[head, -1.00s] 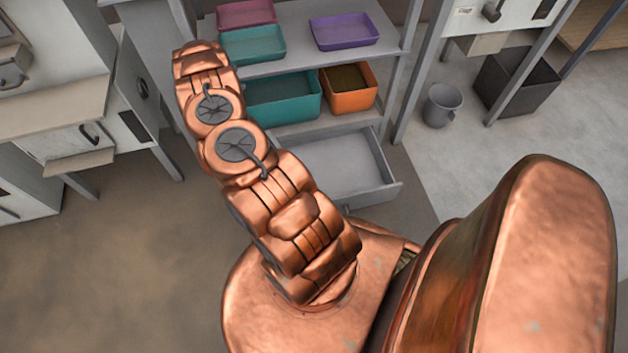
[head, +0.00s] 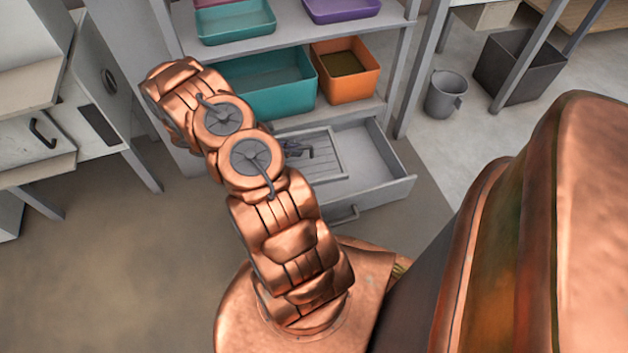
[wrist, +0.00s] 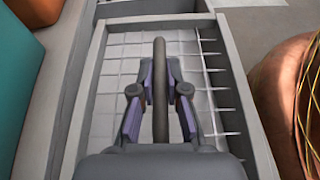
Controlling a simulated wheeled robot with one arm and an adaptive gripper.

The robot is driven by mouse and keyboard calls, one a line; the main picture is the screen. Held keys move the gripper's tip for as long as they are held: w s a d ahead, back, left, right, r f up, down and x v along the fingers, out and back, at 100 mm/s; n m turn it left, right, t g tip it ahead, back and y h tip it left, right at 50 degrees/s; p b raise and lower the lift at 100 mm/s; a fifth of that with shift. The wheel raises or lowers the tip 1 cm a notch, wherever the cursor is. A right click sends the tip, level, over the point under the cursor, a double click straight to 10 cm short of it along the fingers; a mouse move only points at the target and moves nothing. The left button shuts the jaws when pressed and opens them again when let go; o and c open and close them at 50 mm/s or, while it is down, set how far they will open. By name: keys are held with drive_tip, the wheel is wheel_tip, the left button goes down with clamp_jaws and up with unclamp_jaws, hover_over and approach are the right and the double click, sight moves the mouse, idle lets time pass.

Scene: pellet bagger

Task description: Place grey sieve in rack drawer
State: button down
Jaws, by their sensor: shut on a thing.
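The grey sieve (head: 330,166) is a flat framed tray over or inside the left part of the open rack drawer (head: 382,196) in the head view. My arm hides its left side. The wrist view shows the sieve's grid (wrist: 110,85) and its dark upright handle bar (wrist: 160,62). My gripper (wrist: 160,92) is shut on this bar, with a purple-lined finger on each side; its dark tip (head: 300,149) also shows beside my arm in the head view. I cannot tell whether the sieve touches the drawer floor.
A teal bin (head: 262,95) and an orange bin (head: 345,84) stand on the shelf above the drawer. A grey bucket (head: 443,97) and a dark crate (head: 520,72) stand on the floor at right. The drawer's right part is empty.

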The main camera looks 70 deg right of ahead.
drive_tip(key=shift+w+d+f+n+t+h+b, duration=0.3)
drive_tip(key=shift+w+d+f+n+h+b, duration=0.2)
drive_tip(key=shift+f, duration=0.25)
drive_tip(key=shift+d+f, duration=0.15)
drive_tip(key=shift+f, duration=0.05)
wheel_tip(320, 180, down, 14)
drive_tip(key=b, duration=0.4)
drive_tip(key=shift+r, duration=0.1)
drive_tip(key=s+d+b, duration=0.1)
drive_tip(key=d, duration=0.1)
drive_tip(key=s+d+b, duration=0.1)
drive_tip(key=d, duration=0.1)
drive_tip(key=s+d+b, duration=0.1)
drive_tip(key=d, duration=0.2)
drive_tip(key=shift+s+d+r, duration=0.1)
drive_tip(key=shift+s, duration=0.25)
drive_tip(key=shift+s+d, duration=0.2)
drive_tip(key=shift+d, duration=0.25)
drive_tip(key=s+d+b, duration=0.1)
drive_tip(key=d+b, duration=0.1)
drive_tip(key=d, duration=0.1)
drive_tip(key=shift+s+d, duration=0.15)
drive_tip(key=shift+s, duration=0.25)
drive_tip(key=shift+d+f+b, duration=0.1)
drive_tip(key=shift+f+b, duration=0.4)
drive_tip(key=shift+f, duration=0.1)
drive_tip(key=shift+r, duration=0.1)
